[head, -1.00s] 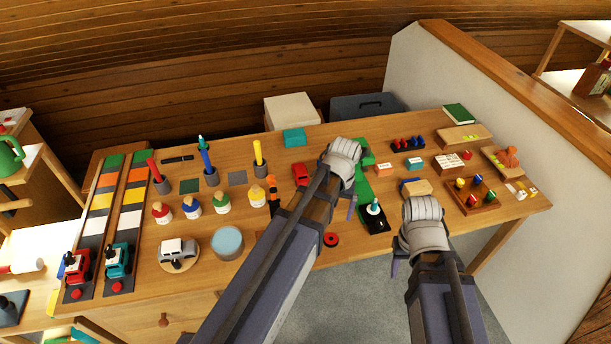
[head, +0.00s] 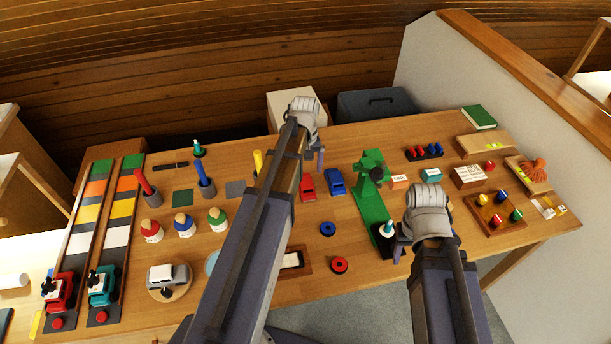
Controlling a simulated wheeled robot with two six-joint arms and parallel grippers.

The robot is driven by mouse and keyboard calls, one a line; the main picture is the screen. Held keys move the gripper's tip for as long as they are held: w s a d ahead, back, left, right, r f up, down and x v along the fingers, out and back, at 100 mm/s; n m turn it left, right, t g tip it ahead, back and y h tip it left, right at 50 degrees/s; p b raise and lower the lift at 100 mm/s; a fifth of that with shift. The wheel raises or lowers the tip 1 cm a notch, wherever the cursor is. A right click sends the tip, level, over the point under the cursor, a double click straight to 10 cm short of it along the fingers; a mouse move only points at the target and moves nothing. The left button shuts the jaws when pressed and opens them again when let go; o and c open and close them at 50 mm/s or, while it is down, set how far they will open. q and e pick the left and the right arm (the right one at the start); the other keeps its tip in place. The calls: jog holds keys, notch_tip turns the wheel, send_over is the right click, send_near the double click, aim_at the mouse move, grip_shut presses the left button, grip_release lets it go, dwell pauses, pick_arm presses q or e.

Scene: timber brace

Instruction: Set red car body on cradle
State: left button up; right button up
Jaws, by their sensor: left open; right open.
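The red car body (head: 308,187) stands on the bench, left of a blue car body (head: 336,182). My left gripper (head: 314,158) is open and empty, just behind and above the red car body in the head view; its fingers are partly hidden by its wrist. I cannot tell for sure which thing is the cradle; a wooden tray (head: 304,262) with a pale insert lies in front, partly hidden by my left arm. My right gripper (head: 396,246) is open, beside the small teal-topped peg at the green stand's (head: 371,207) front end.
A blue ring (head: 328,229) and a red ring (head: 339,265) lie in front of the car bodies. A grey car (head: 167,275) sits on a round board at left. Several pegs, blocks and trays fill the right side. Bare bench shows around the rings.

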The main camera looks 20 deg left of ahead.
aim_at(306, 180)
pick_arm(q)
jog(key=shift+w+a, duration=0.25)
jog(key=shift+w, duration=0.05)
jog(key=shift+f+b, duration=0.15)
jog(key=shift+b, duration=0.15)
jog(key=f+b, duration=0.7)
jog(key=shift+w+d+f, duration=0.1)
jog(key=shift+d+f, duration=0.1)
jog(key=shift+f, duration=0.05)
pick_arm(e)
jog(key=f, duration=0.8)
jog(key=shift+w+a, duration=0.15)
jog(key=shift+w, duration=0.15)
pick_arm(q)
jog(key=shift+r, duration=0.1)
pick_arm(e)
jog(key=shift+r, duration=0.15)
pick_arm(q)
jog(key=c, duration=1.5)
